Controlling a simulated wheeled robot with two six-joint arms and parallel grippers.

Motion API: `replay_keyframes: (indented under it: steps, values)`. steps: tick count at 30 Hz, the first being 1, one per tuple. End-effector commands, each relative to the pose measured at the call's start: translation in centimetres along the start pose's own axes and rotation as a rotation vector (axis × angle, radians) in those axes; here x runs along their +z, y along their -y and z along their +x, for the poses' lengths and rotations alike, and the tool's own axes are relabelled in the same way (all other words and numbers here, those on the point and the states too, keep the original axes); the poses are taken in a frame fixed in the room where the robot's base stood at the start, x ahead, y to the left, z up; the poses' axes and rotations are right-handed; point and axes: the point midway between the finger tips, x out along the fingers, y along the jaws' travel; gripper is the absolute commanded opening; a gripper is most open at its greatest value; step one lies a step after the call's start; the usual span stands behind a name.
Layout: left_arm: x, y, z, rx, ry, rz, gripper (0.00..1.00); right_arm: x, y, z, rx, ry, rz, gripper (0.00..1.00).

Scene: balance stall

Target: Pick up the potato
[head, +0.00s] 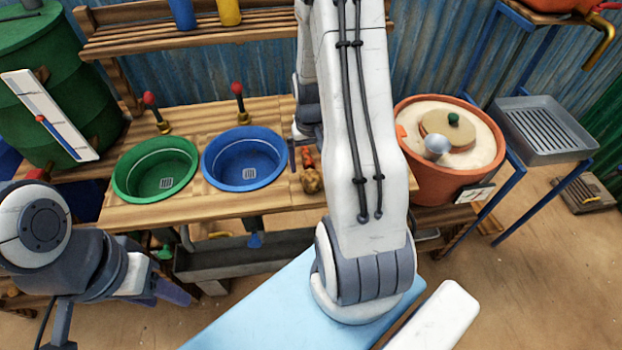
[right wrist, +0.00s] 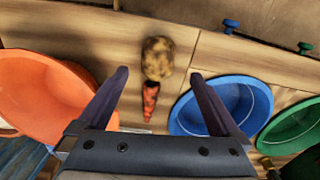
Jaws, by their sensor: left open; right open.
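The potato (head: 312,182) is brown and lumpy and lies on the wooden counter, near its front edge, right of the blue basin. It also shows in the right wrist view (right wrist: 157,58), just beyond the fingertips. A red-orange carrot (right wrist: 150,98) lies in line with it, between my right fingers. My right gripper (right wrist: 160,77) is open and empty, above the counter. In the head view my right arm partly hides it. My left gripper (head: 172,291) is at the lower left, in front of the counter, far from the potato; it is open.
A blue basin (head: 207,163) and a green basin (head: 117,178) are set in the counter. An orange bowl (right wrist: 45,62) shows on the other side of the potato in the right wrist view. A terracotta pot (head: 432,187) and a metal tray (head: 545,130) stand at the right.

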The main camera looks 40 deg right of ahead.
Motion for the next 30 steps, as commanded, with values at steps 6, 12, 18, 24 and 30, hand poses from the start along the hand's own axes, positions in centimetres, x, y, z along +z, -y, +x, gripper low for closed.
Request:
replay_keyframes:
  steps: [6,12,18,24,30]
  values:
    - [0.0,0.0,-0.2,0.0,0.0,0.0,0.5,0.0,0.0,1.8,0.0,0.001,-0.001,1.0]
    - [-0.1,-0.1,-1.0,0.0,0.0,0.0,0.5,-0.1,-0.2,4.1,0.0,0.004,-0.001,1.0]
    - [-0.1,-0.1,-1.2,0.0,0.0,0.0,0.5,-0.2,-0.2,6.4,0.0,0.002,-0.002,1.0]
    - [-0.1,-0.1,-1.2,0.0,0.0,0.0,0.5,-0.3,-0.3,6.8,0.0,-0.002,-0.002,1.0]
    - [-0.1,-0.1,-1.2,0.0,0.0,0.0,0.5,-0.3,-0.3,6.8,0.0,-0.002,-0.002,0.58]
